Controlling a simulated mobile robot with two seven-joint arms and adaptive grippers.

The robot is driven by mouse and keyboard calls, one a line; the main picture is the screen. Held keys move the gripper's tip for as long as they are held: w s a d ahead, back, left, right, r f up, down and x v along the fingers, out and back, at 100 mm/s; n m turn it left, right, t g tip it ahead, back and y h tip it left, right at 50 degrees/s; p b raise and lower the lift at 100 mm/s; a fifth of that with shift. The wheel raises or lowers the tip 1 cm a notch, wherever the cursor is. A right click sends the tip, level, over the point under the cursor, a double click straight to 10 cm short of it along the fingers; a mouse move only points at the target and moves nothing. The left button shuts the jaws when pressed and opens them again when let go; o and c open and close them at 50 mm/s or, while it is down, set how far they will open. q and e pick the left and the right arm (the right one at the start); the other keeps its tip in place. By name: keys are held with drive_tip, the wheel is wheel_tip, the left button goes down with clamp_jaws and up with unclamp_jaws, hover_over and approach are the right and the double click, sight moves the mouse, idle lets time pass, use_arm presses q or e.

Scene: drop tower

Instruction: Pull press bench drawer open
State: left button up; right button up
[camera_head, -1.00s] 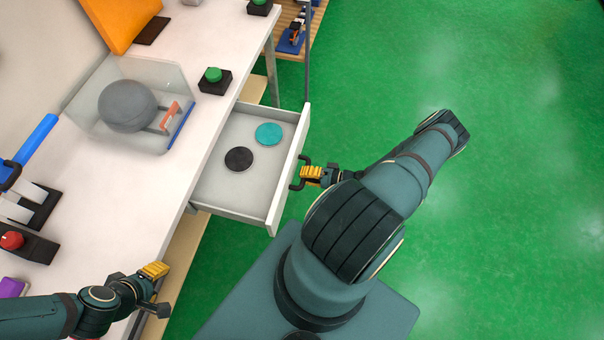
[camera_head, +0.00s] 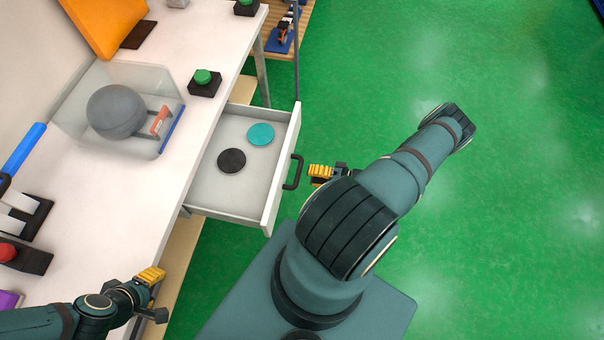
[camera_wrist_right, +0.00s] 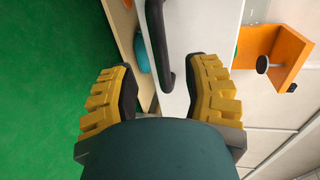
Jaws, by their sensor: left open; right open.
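The press bench drawer (camera_head: 205,190) is pulled out from the bench, with a black disc (camera_head: 231,160) and a teal disc (camera_head: 261,134) lying inside. Its black handle (camera_head: 293,172) is on the front panel and also shows in the right wrist view (camera_wrist_right: 157,40). My right gripper (camera_head: 318,174) is open and empty, a short gap to the right of the handle. In the right wrist view its yellow-padded fingers (camera_wrist_right: 160,95) are spread, with the handle ahead between them. My left gripper (camera_head: 154,290) is open and empty near the bench's front edge.
On the white bench (camera_head: 130,200) stand a clear bin (camera_head: 80,130) with a grey ball (camera_head: 116,111), a green button (camera_head: 204,82) and a red button (camera_head: 15,254). An orange panel (camera_head: 105,22) is at the back.

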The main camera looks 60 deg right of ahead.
drive_tip(key=v, duration=0.7)
idle(0.5)
